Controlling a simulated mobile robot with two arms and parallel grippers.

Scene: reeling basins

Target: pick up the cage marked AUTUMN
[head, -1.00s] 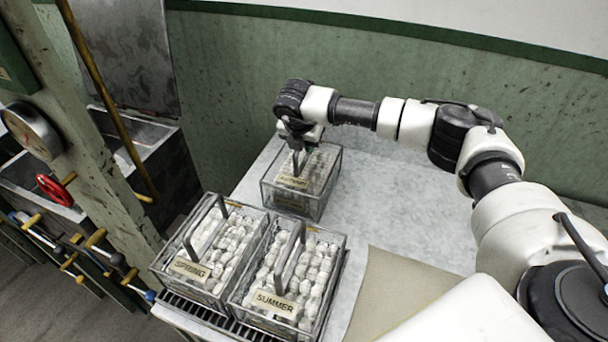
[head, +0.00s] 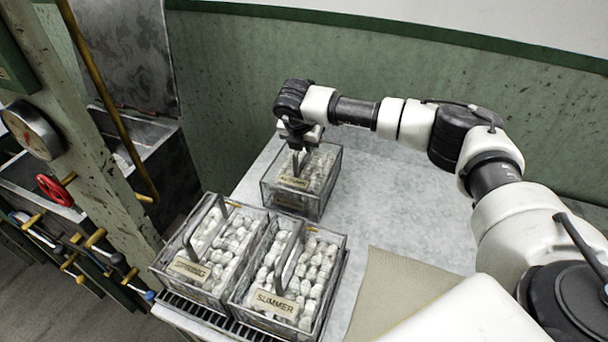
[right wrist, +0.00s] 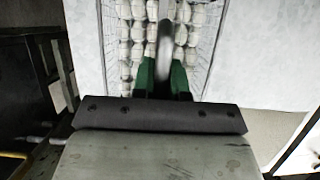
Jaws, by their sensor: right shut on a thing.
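The cage marked AUTUMN (head: 318,189) is a clear-sided box of white cocoons with a handle and a tan label, at the back of the grey table. My right gripper (head: 296,152) is above it, shut on its handle. In the right wrist view the green fingertips (right wrist: 164,80) close around the grey handle, with cocoons (right wrist: 187,30) in rows on both sides. The gripper partly hides the top of the cage. I cannot tell whether the cage is clear of the table. My left gripper is out of view.
The cages marked SPRING (head: 200,283) and SUMMER (head: 270,318) stand side by side on a dark rack at the table's front. A tan mat (head: 385,290) lies to their right. The grey table (head: 400,205) is bare right of the AUTUMN cage. A post (head: 100,150) stands left.

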